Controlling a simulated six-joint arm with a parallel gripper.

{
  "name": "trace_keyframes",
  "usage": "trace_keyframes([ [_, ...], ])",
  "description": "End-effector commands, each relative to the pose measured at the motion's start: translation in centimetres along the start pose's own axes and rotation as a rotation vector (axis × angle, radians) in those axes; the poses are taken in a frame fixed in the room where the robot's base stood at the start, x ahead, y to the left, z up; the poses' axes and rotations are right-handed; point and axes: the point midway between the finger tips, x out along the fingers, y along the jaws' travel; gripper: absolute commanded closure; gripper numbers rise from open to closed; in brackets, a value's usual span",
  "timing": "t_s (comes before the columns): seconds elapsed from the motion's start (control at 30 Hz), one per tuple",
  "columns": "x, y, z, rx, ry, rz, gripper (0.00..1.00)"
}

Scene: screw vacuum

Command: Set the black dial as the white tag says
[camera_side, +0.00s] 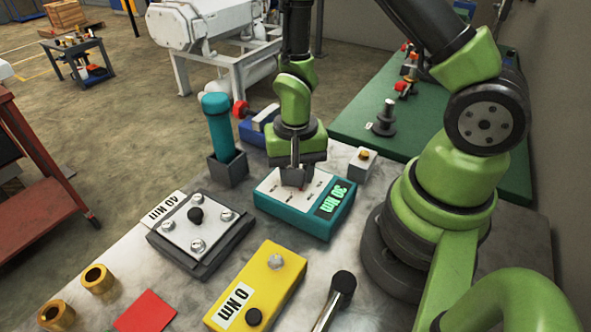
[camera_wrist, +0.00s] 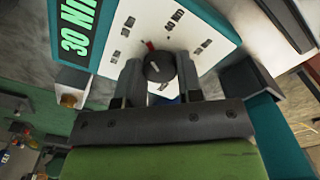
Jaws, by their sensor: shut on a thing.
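The black dial (camera_wrist: 160,67) sits on the white top of a teal box (camera_side: 330,218). Its red pointer (camera_wrist: 150,45) points up and slightly left in the wrist view, among several small printed labels too blurred to read surely. The green display (camera_side: 332,200) reads 30 Nm. The white tag (camera_side: 164,209) reads 40 Nm and lies at the edge of a dark block with a screwed plate (camera_side: 190,232). My gripper (camera_side: 294,180) points down over the box. It is shut on the dial, one finger on each side (camera_wrist: 160,80), mostly hiding it in the side view.
A yellow box (camera_side: 272,287) in front bears another white tag (camera_side: 235,307) reading 0 Nm. A teal cylinder (camera_side: 220,135) stands in a dark holder left of my gripper. A small grey box with a yellow button (camera_side: 363,157) is close right. Brass rings (camera_side: 97,279) lie front left.

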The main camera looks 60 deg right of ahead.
Motion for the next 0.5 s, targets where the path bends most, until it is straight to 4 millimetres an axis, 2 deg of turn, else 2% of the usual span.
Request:
trace_keyframes([
  [0.5, -0.04, 0.03, 0.03, 0.469, -0.001, 0.001, 0.90],
])
